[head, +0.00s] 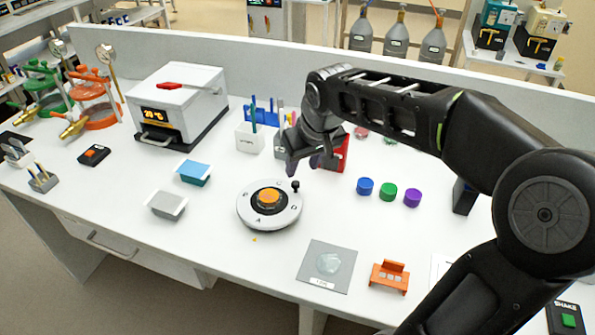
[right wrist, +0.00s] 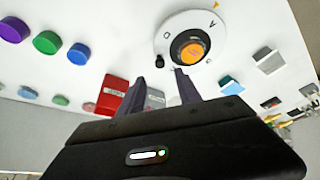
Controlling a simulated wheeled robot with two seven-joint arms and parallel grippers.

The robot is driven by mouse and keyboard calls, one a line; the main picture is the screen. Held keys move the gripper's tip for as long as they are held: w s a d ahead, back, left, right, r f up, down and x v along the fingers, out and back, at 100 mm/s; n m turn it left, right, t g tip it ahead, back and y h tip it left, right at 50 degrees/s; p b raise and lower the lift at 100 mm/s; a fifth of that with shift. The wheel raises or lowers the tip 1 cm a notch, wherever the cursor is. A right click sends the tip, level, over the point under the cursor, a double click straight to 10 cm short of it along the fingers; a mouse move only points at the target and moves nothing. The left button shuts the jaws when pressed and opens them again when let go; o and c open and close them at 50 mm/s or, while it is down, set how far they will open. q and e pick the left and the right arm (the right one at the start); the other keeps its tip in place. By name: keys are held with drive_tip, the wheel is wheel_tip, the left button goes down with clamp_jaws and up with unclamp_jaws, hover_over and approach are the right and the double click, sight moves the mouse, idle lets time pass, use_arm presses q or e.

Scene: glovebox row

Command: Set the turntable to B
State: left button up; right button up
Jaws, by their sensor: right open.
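The turntable (head: 284,216) is a white disc with a black ring and an orange centre, in the middle of the bench. It also shows at the top of the right wrist view (right wrist: 169,30). Its letter A is at the front, beside a small yellow mark (head: 253,240) on the bench. A black knob (head: 295,185) stands upright on the disc's far right rim. My right gripper (head: 303,166) is open and empty just behind the knob. In the right wrist view the knob (right wrist: 158,60) shows beyond the gap between the fingertips, apart from them. My left gripper is not in view.
Blue (head: 365,186), green (head: 388,192) and purple (head: 412,197) caps stand to the right. A red box (head: 341,155) is behind my right gripper. A grey pad (head: 316,279) and orange holder (head: 390,277) lie in front right. Blue (head: 193,173) and grey (head: 166,204) trays are left.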

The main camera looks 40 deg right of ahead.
sight(296, 182)
drive_tip(key=shift+p+x, duration=0.5)
drive_tip(key=shift+x, duration=3.45)
drive_tip(key=shift+c, duration=0.2)
clamp_jaws()
